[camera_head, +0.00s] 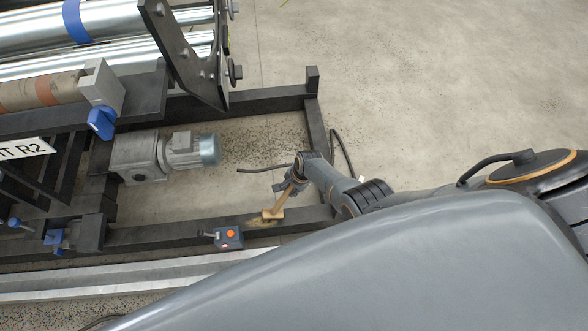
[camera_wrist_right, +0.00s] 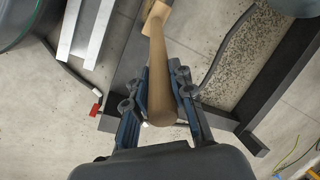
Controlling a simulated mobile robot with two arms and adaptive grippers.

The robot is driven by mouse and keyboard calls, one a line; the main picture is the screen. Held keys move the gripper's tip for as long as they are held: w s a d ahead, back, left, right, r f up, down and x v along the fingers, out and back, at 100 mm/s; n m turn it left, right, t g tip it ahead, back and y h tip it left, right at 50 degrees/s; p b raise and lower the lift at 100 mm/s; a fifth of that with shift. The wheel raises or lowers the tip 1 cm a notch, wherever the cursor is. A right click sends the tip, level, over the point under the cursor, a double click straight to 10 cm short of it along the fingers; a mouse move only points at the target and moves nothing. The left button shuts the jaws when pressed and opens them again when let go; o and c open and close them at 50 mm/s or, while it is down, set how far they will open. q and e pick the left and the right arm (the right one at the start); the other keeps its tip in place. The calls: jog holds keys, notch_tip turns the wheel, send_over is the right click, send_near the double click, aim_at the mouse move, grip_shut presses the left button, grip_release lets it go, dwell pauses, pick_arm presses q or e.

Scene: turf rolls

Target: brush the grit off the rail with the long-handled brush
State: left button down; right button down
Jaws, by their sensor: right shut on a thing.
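The long-handled brush (camera_head: 274,213) has a pale wooden handle and a tan head. Its head is low over the dark front beam of the frame, tilted down from the gripper; whether it touches cannot be told. My right gripper (camera_head: 291,183) is shut on the handle. A pale silver rail (camera_head: 130,277) runs along the floor at lower left. A sandy patch shows by the brush head. My left gripper is out of view.
A motor (camera_head: 185,152) and a control box with an orange button (camera_head: 229,237) are left of the brush. Dark specks (camera_head: 250,145) lie on the floor inside the frame. A black cable (camera_head: 262,170) lies near the gripper. Open floor lies at upper right.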

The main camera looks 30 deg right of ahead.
jog(key=w+a+b, duration=0.2)
jog(key=w+a, duration=0.1)
jog(key=a, duration=0.6)
jog(key=shift+a+b, duration=0.25)
jog(key=shift+b, duration=0.1)
dwell(0.4)
jog(key=shift+w, duration=0.15)
notch_tip(320, 180, up, 6)
jog(key=p, duration=0.6)
